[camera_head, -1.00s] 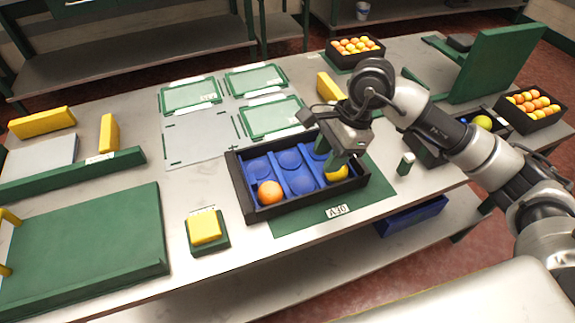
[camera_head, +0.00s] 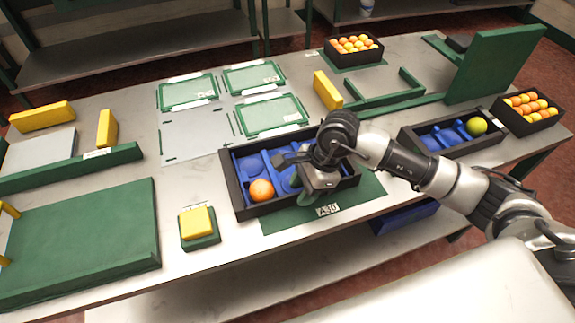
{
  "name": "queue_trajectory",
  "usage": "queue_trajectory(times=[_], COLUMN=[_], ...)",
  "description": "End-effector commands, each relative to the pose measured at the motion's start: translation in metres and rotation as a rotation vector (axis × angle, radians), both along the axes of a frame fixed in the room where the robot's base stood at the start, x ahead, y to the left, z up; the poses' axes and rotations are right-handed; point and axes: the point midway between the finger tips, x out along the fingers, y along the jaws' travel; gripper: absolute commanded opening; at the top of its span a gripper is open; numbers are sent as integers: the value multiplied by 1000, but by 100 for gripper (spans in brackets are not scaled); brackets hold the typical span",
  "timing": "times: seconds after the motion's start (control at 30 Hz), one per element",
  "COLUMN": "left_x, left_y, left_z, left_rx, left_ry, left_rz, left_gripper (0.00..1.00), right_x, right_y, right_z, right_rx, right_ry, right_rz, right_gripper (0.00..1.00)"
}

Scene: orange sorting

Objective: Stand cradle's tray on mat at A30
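A black tray (camera_head: 241,211) with a blue insert lies on the green mat (camera_head: 372,187) labelled A30 (camera_head: 327,210). The mat shows along the tray's front and right sides. An orange (camera_head: 261,190) sits in the tray's front left part. My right gripper (camera_head: 300,185) is over the middle of the tray, near its front wall. The wrist hides the fingertips, much of the tray's right half and any contact, so I cannot tell whether it grips anything. My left gripper is not in view.
A second black tray (camera_head: 408,139) with a yellow-green ball (camera_head: 476,126) stands at the right. Crates of oranges stand at the back (camera_head: 329,54) and far right (camera_head: 511,124). A green U-shaped frame (camera_head: 405,82) is behind the arm. A yellow block (camera_head: 195,221) is front left.

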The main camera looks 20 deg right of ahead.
Motion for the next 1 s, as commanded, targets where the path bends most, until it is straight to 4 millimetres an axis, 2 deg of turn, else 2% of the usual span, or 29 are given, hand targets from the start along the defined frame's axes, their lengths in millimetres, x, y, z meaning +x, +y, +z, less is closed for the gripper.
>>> queue_trajectory(times=[0.1, 0.33, 0.6, 1.0], left_x=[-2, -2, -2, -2], left_y=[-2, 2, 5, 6], left_z=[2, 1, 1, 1], left_rx=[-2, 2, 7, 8], left_ry=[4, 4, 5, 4], left_rz=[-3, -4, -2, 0], left_gripper=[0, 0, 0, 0], right_x=[0, 0, 0, 1], right_y=[4, 4, 4, 4], right_z=[-9, -11, -11, -8], right_rx=[0, 0, -1, 0], right_ry=[1, 0, 0, -3], right_rz=[-1, 0, 0, 0], right_gripper=[38, 38, 0, 0])
